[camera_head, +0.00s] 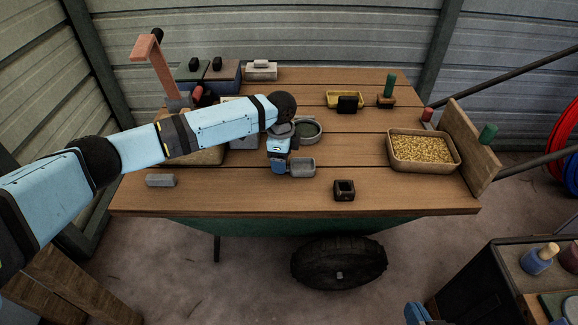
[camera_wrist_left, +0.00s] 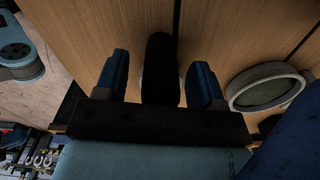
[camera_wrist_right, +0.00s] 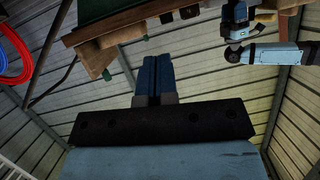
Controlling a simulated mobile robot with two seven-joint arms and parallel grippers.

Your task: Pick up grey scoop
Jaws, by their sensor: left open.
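The grey scoop (camera_head: 303,168) lies on the wooden cart top, just right of my left gripper (camera_head: 278,170). In the left wrist view, a black bar like a handle (camera_wrist_left: 160,70) stands between the two blue fingers of my left gripper (camera_wrist_left: 162,82), with a gap on each side. Pale grey edges show behind it, mostly hidden. The left gripper is open and points down at the table. In the right wrist view, my right gripper (camera_wrist_right: 153,75) has its fingers together with nothing between them, away from the cart top.
A round dish (camera_head: 318,138) stands just behind the scoop. A small black holder (camera_head: 344,190) is to its right, a grain tray (camera_head: 455,165) further right. A grey block (camera_head: 160,180) lies front left. Bare wood lies in front of the scoop.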

